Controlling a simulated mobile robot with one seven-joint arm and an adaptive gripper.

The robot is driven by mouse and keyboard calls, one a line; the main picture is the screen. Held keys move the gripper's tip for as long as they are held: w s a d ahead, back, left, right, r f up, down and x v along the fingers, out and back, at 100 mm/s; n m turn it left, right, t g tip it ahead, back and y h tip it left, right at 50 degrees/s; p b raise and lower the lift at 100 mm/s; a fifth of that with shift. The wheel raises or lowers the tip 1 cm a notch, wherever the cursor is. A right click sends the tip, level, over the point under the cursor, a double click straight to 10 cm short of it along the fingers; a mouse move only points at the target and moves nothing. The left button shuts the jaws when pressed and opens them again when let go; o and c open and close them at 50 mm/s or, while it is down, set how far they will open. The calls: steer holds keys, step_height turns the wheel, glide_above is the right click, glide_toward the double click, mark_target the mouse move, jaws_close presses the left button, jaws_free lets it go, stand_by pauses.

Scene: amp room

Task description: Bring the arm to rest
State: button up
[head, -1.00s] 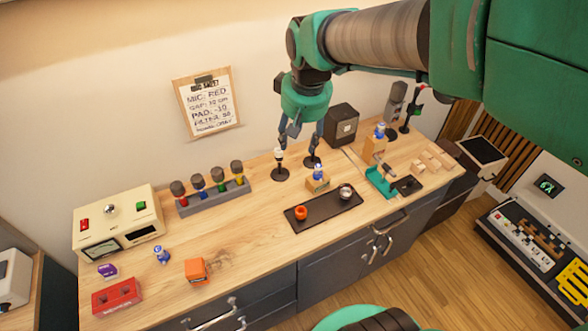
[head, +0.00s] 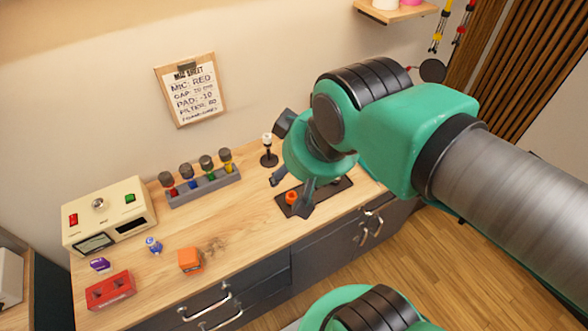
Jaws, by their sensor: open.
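My gripper (head: 291,194) is in the head view, above the right part of the wooden counter (head: 235,225). Its two dark fingers are spread apart and point down and to the left, with nothing between them. In the picture the fingers overlap the dark tray (head: 341,189), which holds a small orange cup (head: 291,198). I cannot tell how high the fingers are above it. My green wrist and forearm reach in from the right and hide the counter's right end.
A grey rack (head: 203,186) holds several microphones. A small stand (head: 268,158) is behind the gripper. A cream box (head: 108,216), red block (head: 109,290), orange block (head: 190,260), purple item (head: 100,265) and blue-white figure (head: 153,245) are left. A shelf (head: 396,12) hangs above. The front middle is clear.

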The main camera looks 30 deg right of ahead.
step_height(320, 180, down, 8)
steer(key=b, duration=0.8)
